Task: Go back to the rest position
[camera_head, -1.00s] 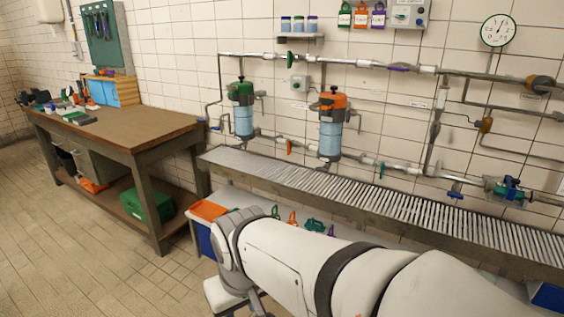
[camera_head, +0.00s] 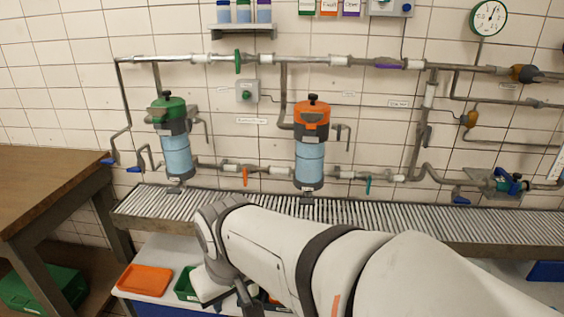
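My arm reaches in from the lower right of the head view. Its wrist end hangs over a white shelf (camera_head: 150,308) below the grated trough. My gripper (camera_head: 243,300) points downward at the bottom edge of the view. Its fingertips are cut off or hidden behind the wrist, so I cannot tell whether it is open or holds anything.
A slatted metal trough (camera_head: 420,222) runs along the tiled wall. Above it are pipes with a green-topped filter (camera_head: 172,140) and an orange-topped filter (camera_head: 311,145). An orange tray (camera_head: 146,279) and a green bin (camera_head: 185,287) sit near my wrist. A wooden workbench (camera_head: 45,185) stands left.

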